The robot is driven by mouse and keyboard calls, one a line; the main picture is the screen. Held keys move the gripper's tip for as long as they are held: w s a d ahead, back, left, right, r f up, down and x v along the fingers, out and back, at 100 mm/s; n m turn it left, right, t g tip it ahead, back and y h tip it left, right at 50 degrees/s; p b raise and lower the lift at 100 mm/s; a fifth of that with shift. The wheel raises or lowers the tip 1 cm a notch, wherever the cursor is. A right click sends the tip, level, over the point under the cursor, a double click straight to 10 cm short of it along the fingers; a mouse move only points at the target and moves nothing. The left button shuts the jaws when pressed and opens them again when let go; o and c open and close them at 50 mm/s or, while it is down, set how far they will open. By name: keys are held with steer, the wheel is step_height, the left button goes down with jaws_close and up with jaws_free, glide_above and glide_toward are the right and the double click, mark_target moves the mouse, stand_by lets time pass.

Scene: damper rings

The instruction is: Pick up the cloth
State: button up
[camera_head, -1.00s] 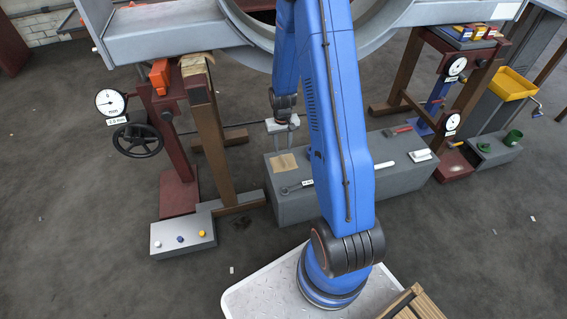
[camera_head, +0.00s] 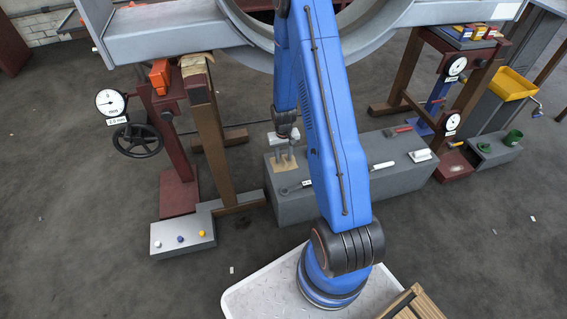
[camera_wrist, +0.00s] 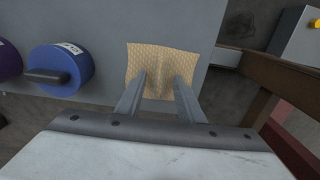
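The cloth (camera_head: 287,171) is a small tan, creased piece lying on the left end of the grey bench top (camera_head: 340,191). In the wrist view the cloth (camera_wrist: 161,52) lies just beyond and between the fingertips, with a raised fold down its middle. My gripper (camera_head: 283,158) is over the cloth, pointing down. In the wrist view my gripper (camera_wrist: 160,79) is open, with one finger either side of the fold and nothing held. I cannot tell whether the fingertips touch the cloth. My fingers hide part of it.
A wrench (camera_head: 294,188) lies on the bench close to the cloth. A blue cylinder (camera_wrist: 60,70) with a dark handle is left of the cloth in the wrist view. A brown wooden trestle (camera_head: 211,135) stands left of the bench. A red-handled tool (camera_head: 398,131) lies further right.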

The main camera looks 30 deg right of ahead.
mark_target(283, 159)
jaws_close()
step_height(283, 159, up, 10)
stand_by(0.8)
stand_by(0.3)
